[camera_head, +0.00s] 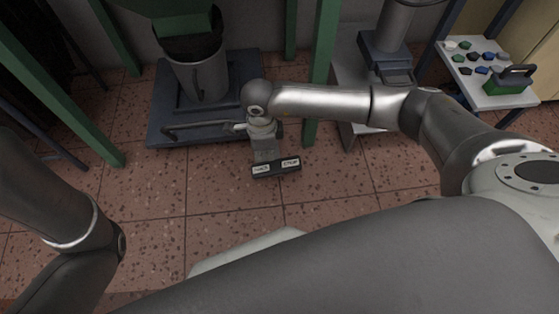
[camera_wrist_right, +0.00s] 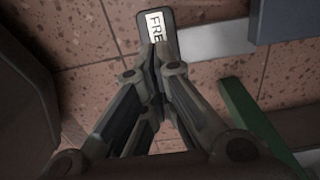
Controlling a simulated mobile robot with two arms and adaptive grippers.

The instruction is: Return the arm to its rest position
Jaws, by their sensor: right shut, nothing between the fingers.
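My right arm reaches in from the right in the head view, and its gripper (camera_head: 238,127) hangs over the front edge of a dark blue platform (camera_head: 165,115). In the right wrist view the gripper (camera_wrist_right: 157,55) has its fingers together with nothing between them. Its tips overlap a black pad with white labels (camera_head: 276,167) near the floor, which also shows in the wrist view (camera_wrist_right: 169,20). I cannot tell the gap between them. Part of my left arm shows at the left of the head view. Its gripper is out of view.
A grey metal container (camera_head: 203,77) stands on the platform among green posts (camera_head: 322,70). A pale bar (camera_wrist_right: 215,40) joins the pad. At right, a white table (camera_head: 490,97) carries small coloured pieces and a green box (camera_head: 508,84). The tiled floor in front is clear.

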